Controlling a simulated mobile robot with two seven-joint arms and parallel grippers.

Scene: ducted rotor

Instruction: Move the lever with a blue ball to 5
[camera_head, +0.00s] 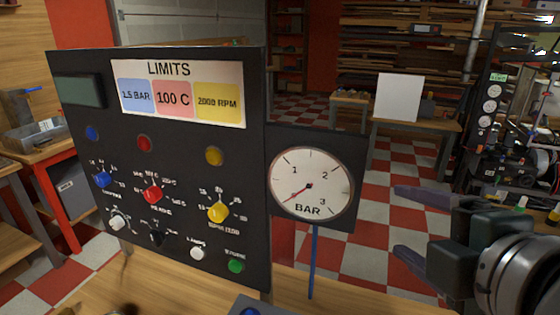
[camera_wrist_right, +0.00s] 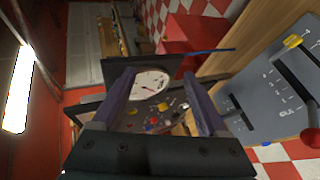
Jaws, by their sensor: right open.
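At the bottom edge of the head view, a blue rounded piece (camera_head: 250,312), possibly the lever's blue ball, is mostly cut off above a grey surface. In the right wrist view, a grey lever panel (camera_wrist_right: 262,85) with number marks stands at the right. My left gripper is out of view.
A black control panel (camera_head: 90,230) with coloured knobs and a LIMITS sign (camera_head: 180,90) stands at the left. A round BAR gauge (camera_head: 320,180) on a blue post (camera_head: 314,262) is beside it. The wooden tabletop (camera_head: 350,295) right of the post looks clear.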

